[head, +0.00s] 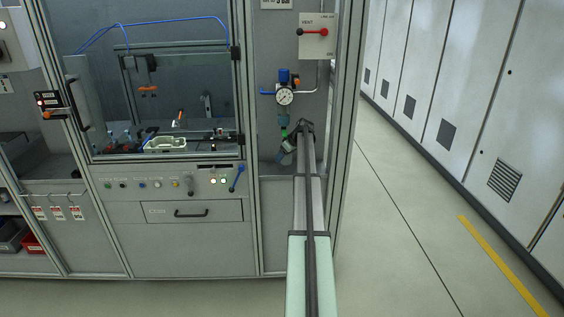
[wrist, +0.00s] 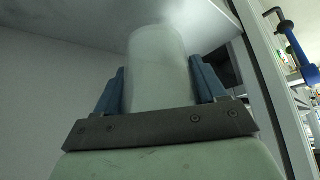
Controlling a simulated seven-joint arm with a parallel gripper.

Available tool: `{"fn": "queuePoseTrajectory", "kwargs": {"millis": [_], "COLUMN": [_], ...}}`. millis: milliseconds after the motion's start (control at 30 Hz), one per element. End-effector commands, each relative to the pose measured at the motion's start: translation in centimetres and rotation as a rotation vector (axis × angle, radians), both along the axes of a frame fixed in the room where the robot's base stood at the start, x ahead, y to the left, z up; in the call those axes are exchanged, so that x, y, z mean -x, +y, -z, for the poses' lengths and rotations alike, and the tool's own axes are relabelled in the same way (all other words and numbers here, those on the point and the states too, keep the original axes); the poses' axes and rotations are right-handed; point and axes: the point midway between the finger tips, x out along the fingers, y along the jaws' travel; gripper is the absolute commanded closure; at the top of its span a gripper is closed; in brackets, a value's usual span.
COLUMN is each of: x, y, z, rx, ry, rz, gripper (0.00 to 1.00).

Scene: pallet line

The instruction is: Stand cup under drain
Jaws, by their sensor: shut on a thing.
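A pale, translucent cup (wrist: 158,70) stands out between the two blue fingers of my gripper (wrist: 160,85) in the wrist view. The fingers are shut on its sides. In the head view my gripper (head: 291,147) is low in the narrow right bay, partly hidden by my own arm. A small grey shape there looks like the cup (head: 284,157), tilted in the picture. The filter bowl (head: 283,119) hangs under the pressure gauge (head: 285,97), with a green drain (head: 284,133) at its lower end. The cup is just below the drain; I cannot tell whether they line up.
A frame post (head: 250,190) separates the bay from the console with its blue lever (head: 238,178). A panel with a red handle (head: 312,32) is above. Another frame post (head: 349,100) bounds the bay on the right.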

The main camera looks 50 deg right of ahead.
Motion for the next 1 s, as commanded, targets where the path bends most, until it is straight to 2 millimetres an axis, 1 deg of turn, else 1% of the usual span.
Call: {"fn": "queuePoseTrajectory", "kwargs": {"millis": [167,300,400,533,967,1000], "x": [-0.8,-1.9,-1.6,-1.6,-1.6,-1.7], "y": [-0.1,-0.1,0.0,0.0,0.0,0.0], "z": [0.0,0.3,1.8,3.4,3.8,3.8], "rx": [0.000,-0.001,-0.001,-0.001,0.000,0.000], "ry": [0.000,0.001,0.001,0.001,0.000,0.000], "rz": [0.000,0.001,0.001,0.001,0.001,0.001], "gripper": [0.59,0.59,0.59,0.59,0.59,0.26]}}
